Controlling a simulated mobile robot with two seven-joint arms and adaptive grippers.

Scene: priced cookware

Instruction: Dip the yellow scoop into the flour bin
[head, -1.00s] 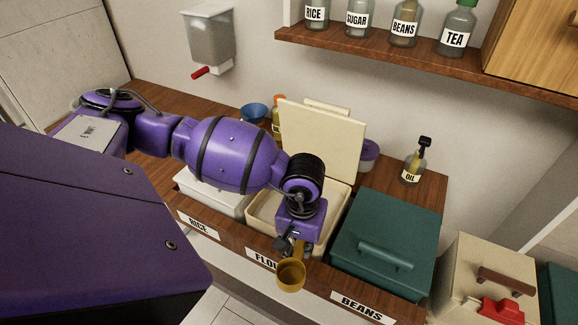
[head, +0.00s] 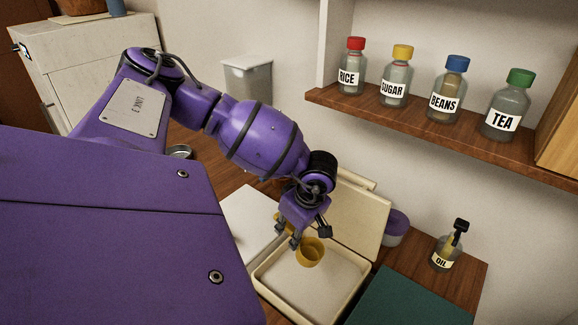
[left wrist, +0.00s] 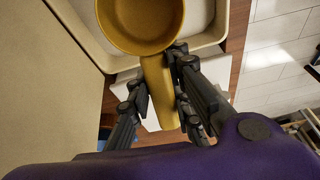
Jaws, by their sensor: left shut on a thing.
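The yellow scoop (head: 311,252) is in my left gripper (head: 296,238), which is shut on its handle. In the left wrist view the scoop (left wrist: 142,25) has its bowl at the top, and the fingers of the left gripper (left wrist: 165,95) are on both sides of the handle. The cream flour bin (head: 268,283) is open, its lid (head: 358,222) raised at the back. The scoop's bowl is over the bin's opening in the head view; its exact height above the pale flour (head: 300,285) is hard to tell. My right gripper is not in view.
An oil bottle (head: 447,252) and a purple container (head: 394,228) stand behind. A wooden shelf (head: 420,125) with labelled jars is above.

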